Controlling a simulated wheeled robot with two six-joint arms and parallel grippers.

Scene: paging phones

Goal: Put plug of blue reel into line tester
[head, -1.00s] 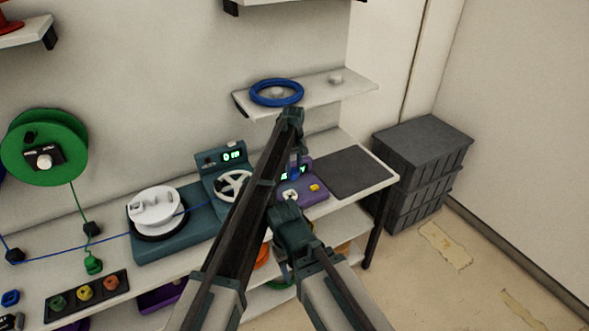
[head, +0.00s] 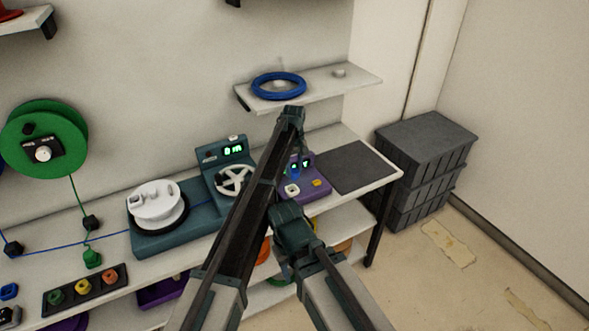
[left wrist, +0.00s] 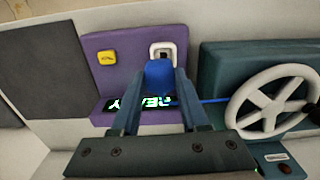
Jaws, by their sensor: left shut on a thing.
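The line tester (head: 318,187) is a purple box on the counter with a lit green display, a white-rimmed socket (head: 292,189) and a yellow button. In the left wrist view the tester (left wrist: 125,65) shows its socket (left wrist: 162,48) just beyond the plug. My left gripper (head: 297,170) points down over the tester, shut on the blue plug (left wrist: 159,76). The plug is in line with the socket and partly overlaps it; I cannot tell whether it touches. A blue cord (left wrist: 214,100) runs from it towards the teal machine. My right gripper does not show.
A teal winding machine (head: 212,203) with a white handwheel and white spool stands left of the tester. A dark mat (head: 356,166) lies to its right. A shelf above holds a blue ring (head: 278,86). Grey crates (head: 425,150) stand beyond the counter's right end.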

